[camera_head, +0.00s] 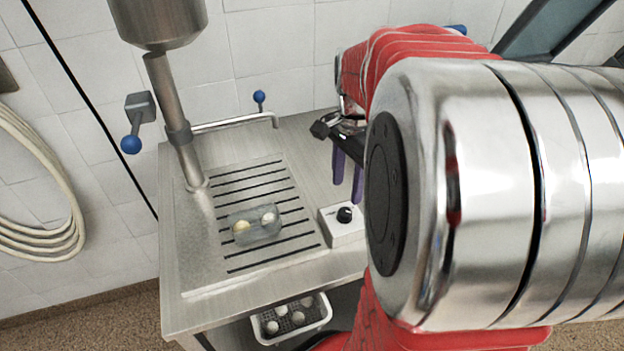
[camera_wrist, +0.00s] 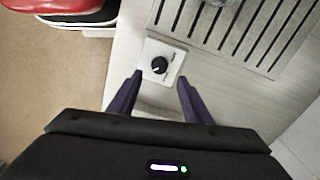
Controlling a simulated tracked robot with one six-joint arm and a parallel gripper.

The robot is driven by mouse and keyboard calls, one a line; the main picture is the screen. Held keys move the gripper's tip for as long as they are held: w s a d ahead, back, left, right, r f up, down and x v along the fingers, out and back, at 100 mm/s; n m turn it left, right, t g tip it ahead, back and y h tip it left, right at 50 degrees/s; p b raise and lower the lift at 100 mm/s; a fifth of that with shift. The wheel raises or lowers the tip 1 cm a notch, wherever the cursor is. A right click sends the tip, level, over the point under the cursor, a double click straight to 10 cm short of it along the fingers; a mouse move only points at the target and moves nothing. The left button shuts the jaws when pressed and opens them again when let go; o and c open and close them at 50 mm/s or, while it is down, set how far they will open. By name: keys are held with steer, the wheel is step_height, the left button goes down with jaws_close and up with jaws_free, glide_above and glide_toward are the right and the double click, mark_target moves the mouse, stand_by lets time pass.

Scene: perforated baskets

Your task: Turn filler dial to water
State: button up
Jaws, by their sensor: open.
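The filler dial is a black knob (camera_head: 344,214) on a small white box (camera_head: 341,232) on the steel counter, right of the slotted drain. In the wrist view the knob (camera_wrist: 159,65) sits on the box's white face (camera_wrist: 165,53), with a white pointer mark and small lettering too small to read. My gripper (camera_wrist: 158,78) is open, with its purple fingers apart and the knob just beyond and between their tips. In the head view my gripper (camera_head: 347,185) is above and behind the box, partly hidden by my arm. Nothing is between the fingers.
A clear container (camera_head: 255,226) with pale round items stands on the slotted drain (camera_head: 240,262). A steel filler column (camera_head: 172,110) rises at the left, with a blue-knobbed lever (camera_head: 131,143). A white perforated basket (camera_head: 292,318) with round items is below the counter. Bare steel surrounds the box.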

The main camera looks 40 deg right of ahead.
mark_target(344, 211)
step_height(344, 211, down, 8)
steer(key=shift+f, duration=0.25)
steer(key=shift+c, duration=0.6)
steer(key=c, duration=0.9)
